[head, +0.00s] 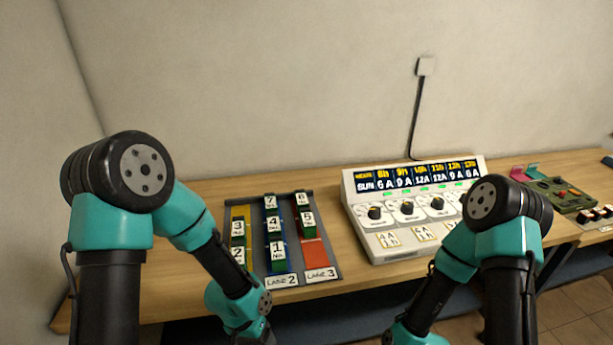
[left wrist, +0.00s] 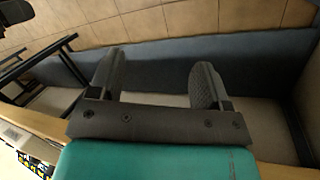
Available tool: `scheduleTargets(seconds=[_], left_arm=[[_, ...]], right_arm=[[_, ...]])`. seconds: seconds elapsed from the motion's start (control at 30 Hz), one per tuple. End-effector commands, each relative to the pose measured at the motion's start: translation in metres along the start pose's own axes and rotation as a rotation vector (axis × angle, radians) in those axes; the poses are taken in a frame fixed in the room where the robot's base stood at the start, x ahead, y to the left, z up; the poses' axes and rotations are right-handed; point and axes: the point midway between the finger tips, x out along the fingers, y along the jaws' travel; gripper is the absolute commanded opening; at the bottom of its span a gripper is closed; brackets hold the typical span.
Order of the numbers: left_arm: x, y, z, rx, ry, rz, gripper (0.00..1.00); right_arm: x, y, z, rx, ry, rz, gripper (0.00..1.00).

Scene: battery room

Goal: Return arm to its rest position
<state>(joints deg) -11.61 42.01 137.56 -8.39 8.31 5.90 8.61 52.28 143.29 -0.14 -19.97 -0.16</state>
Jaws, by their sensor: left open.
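My left arm (head: 212,250) comes in from the left, bends over the table's front edge and points down; its gripper is out of the head view. In the left wrist view my left gripper (left wrist: 157,82) is open, its two dark fingers wide apart with nothing between them. It hangs off the table, over the blue-grey and pale surfaces below. My right arm (head: 480,245) bends down in front of the white charger panel (head: 402,210), and its gripper is cut off below the head view.
A dark rack (head: 327,262) with yellow, blue and red lanes holds several numbered blocks on the wooden table (head: 190,302). The white panel has dials and a display. A green device (head: 562,195) sits at the right. Bare wall stands behind.

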Motion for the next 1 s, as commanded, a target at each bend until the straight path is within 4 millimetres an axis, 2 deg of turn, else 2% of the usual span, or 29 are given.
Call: scheduleTargets(seconds=[0.03, 0.2, 0.3, 0.43, 0.6, 1.0], left_arm=[[0.012, -0.015, 0.008, -0.051, 0.015, 0.015, 0.71], [0.043, -0.057, 0.029, -0.199, 0.095, 0.041, 0.71], [0.059, -0.080, 0.044, -0.284, 0.141, 0.043, 0.71], [0.072, -0.101, 0.059, -0.361, 0.186, 0.034, 0.71], [0.077, -0.109, 0.066, -0.393, 0.208, 0.027, 0.71], [0.077, -0.109, 0.066, -0.393, 0.209, 0.027, 0.71]], right_arm=[[0.000, 0.000, 0.000, 0.000, 0.000, 0.000, 0.71], [0.000, 0.000, 0.000, 0.000, 0.000, 0.000, 0.71], [0.000, 0.000, 0.000, 0.000, 0.000, 0.000, 0.71], [0.000, 0.000, 0.000, 0.000, 0.000, 0.000, 0.71], [0.000, 0.000, 0.000, 0.000, 0.000, 0.000, 0.71], [0.000, 0.000, 0.000, 0.000, 0.000, 0.000, 0.71]])
